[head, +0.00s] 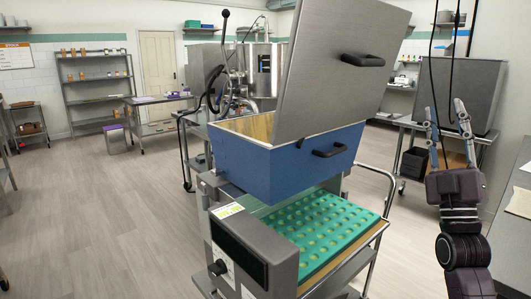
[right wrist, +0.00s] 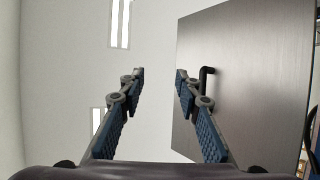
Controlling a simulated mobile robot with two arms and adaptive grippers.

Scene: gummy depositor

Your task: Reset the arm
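My right gripper (head: 444,113) points up at the right side of the head view. Its two fingers are apart with nothing between them; the right wrist view shows the same open fingers (right wrist: 158,75). It is to the right of the gummy depositor and apart from it. The depositor has a blue hopper (head: 270,166) with its grey lid (head: 335,65) raised. A green mold tray (head: 325,228) with many round cavities sits under the hopper. The lid (right wrist: 240,75) also shows behind the right finger in the right wrist view. My left gripper does not show.
A dark control panel (head: 238,248) is at the depositor's front. A steel table with a grey box-like machine (head: 462,88) stands behind my right gripper. A wire shelf (head: 95,90) and a steel table (head: 158,100) stand at the back left. The floor (head: 95,215) at left is clear.

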